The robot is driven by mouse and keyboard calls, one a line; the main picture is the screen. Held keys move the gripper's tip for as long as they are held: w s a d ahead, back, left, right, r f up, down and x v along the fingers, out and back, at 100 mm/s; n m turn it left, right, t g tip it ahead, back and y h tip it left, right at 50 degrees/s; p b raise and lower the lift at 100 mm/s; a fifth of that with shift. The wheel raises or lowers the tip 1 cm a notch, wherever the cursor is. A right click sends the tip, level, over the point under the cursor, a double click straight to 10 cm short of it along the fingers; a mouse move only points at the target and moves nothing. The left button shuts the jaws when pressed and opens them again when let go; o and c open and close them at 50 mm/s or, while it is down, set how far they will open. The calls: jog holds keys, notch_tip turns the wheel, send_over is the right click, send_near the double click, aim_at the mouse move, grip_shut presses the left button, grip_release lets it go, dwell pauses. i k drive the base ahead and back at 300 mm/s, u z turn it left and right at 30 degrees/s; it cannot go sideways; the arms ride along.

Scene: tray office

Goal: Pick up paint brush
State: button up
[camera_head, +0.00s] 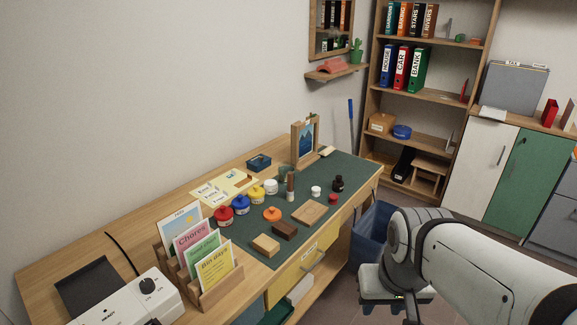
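I cannot make out a paint brush for certain. A slim upright brown item (291,185) with a paler lower part stands on the dark green desk mat (327,187), among small jars; it may be a brush, but it is too small to tell. My arm comes in from the lower right, in front of the desk's right end and well apart from the mat. Its far end bends down toward the bottom of the picture, and I see no gripper fingers.
Paint jars (241,204), wooden blocks (266,245) and a picture frame (305,142) crowd the mat. A card rack (222,290) stands at the desk's near left. A blue bin (369,232) stands beside the desk, close to my arm. Shelves (425,95) stand behind.

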aim_at(290, 192)
jog(key=z, duration=0.05)
jog(key=i, duration=1)
jog(key=u, duration=0.1)
